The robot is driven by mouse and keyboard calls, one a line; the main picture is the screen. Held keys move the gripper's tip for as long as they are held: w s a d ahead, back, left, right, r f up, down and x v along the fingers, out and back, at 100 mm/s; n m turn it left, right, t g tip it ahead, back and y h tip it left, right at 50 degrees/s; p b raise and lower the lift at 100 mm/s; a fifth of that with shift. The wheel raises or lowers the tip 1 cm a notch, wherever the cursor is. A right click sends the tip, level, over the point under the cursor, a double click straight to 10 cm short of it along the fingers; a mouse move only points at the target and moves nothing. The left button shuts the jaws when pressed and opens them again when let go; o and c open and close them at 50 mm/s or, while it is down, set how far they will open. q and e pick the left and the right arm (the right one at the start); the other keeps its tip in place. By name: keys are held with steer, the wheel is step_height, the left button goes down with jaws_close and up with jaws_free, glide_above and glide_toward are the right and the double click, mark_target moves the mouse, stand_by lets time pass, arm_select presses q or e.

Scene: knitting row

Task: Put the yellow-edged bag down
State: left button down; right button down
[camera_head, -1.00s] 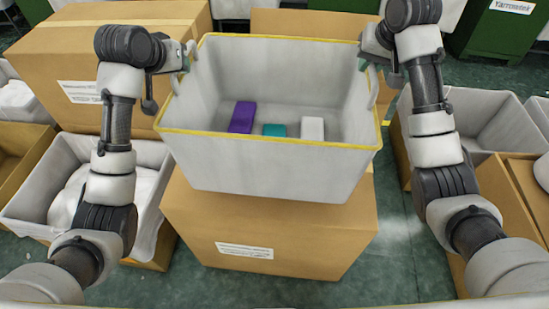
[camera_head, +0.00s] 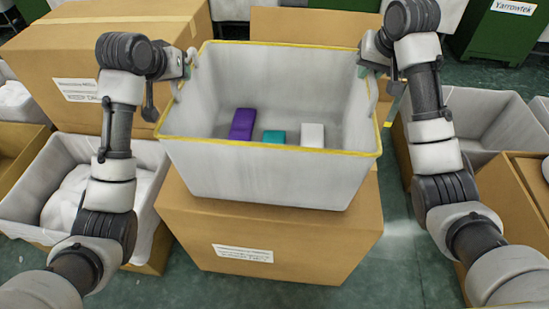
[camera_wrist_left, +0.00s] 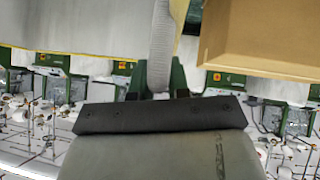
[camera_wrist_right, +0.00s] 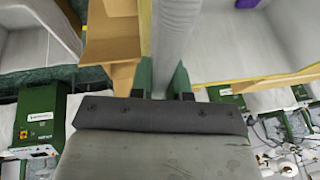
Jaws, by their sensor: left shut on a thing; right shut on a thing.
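The yellow-edged bag (camera_head: 260,175) is a grey open-topped box shape with a yellow rim. It is upright above a cardboard box (camera_head: 330,240); I cannot tell whether its base touches it. A purple block (camera_head: 242,123), a teal block (camera_head: 273,136) and a white block (camera_head: 312,134) lie inside. My left gripper (camera_head: 188,64) is shut on the bag's left handle, a grey strap between green fingers in the left wrist view (camera_wrist_left: 162,45). My right gripper (camera_head: 371,64) is shut on the right handle, which shows in the right wrist view (camera_wrist_right: 172,40).
A large carton (camera_head: 110,50) stands behind on the left. A grey bin with white material (camera_head: 75,195) is at left. An empty grey bin (camera_head: 480,125) and another carton (camera_head: 515,190) are at right. Green floor (camera_head: 390,270) shows in front and to the right.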

arm_select(q)
steer(key=shift+f+b, duration=0.5)
steer(key=shift+f, duration=0.2)
arm_select(e)
steer(key=shift+d+f, duration=0.1)
steer(key=shift+f, duration=0.6)
arm_select(q)
steer(key=c, duration=1.1)
jaws_free()
steer(key=shift+r, duration=0.2)
arm_select(e)
steer(key=c, duration=1.1)
jaws_free()
steer(key=shift+r, duration=0.2)
steer(key=shift+r, duration=0.1)
arm_select(q)
steer(key=v, duration=1.2)
arm_select(e)
steer(key=v, duration=1.1)
steer(key=shift+s+r, duration=0.2)
steer(key=shift+r, duration=0.2)
arm_select(q)
steer(key=shift+s, duration=0.1)
